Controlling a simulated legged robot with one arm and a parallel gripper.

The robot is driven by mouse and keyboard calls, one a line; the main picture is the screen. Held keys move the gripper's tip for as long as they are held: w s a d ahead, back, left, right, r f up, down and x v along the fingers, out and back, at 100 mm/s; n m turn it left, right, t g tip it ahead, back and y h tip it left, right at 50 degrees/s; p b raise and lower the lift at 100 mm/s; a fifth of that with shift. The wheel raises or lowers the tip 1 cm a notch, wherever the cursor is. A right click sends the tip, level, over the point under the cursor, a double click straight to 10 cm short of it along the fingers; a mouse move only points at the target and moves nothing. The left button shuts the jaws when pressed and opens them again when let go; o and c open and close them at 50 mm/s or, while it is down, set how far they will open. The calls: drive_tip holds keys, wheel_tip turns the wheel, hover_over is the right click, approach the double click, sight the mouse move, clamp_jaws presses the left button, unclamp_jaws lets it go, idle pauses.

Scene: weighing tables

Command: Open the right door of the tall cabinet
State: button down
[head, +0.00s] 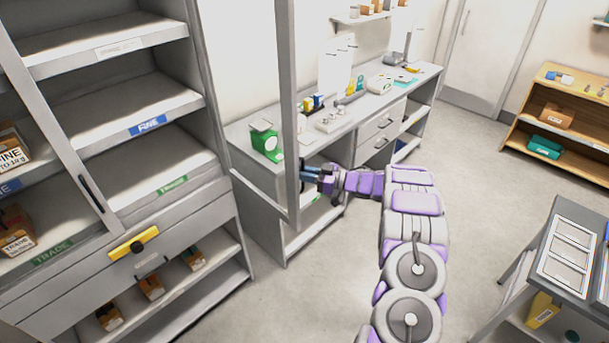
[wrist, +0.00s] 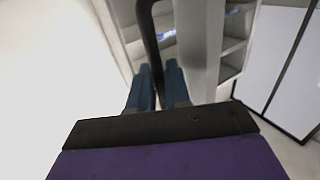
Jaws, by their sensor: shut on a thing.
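The tall cabinet (head: 205,80) stands at the left in the head view. Its right door (head: 287,100), a grey frame around a clear pane, is swung well out from the cabinet, leaving the right-hand shelves uncovered. The left door (head: 60,135), with a dark handle (head: 98,193), covers the left shelves. My gripper (head: 312,175) is at the free edge of the right door. In the wrist view my blue fingers (wrist: 158,85) are shut around the right door's dark bar handle (wrist: 150,40); in the head view the door frame hides the handle.
A grey bench (head: 245,150) with a green scale (head: 266,140) and small items stands behind the open door. A yellow-fronted thing (head: 134,243) is on the cabinet's drawer. A wooden shelf (head: 545,95) and grey table (head: 565,212) stand right. Floor between is clear.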

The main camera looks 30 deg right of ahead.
drive_tip(key=shift+s+a, duration=0.1)
drive_tip(key=shift+a, duration=0.5)
drive_tip(key=c, duration=1.4)
unclamp_jaws()
drive_tip(key=shift+a+r, duration=0.1)
drive_tip(key=shift+a, duration=0.15)
drive_tip(key=shift+o, duration=0.5)
drive_tip(key=shift+a, duration=0.15)
drive_tip(key=shift+d+f, duration=0.2)
drive_tip(key=shift+d, duration=0.75)
drive_tip(key=b+v, duration=0.1)
drive_tip(key=v, duration=1.6)
drive_tip(key=shift+b, duration=0.3)
drive_tip(key=shift+d+f, duration=0.1)
drive_tip(key=shift+d, duration=0.25)
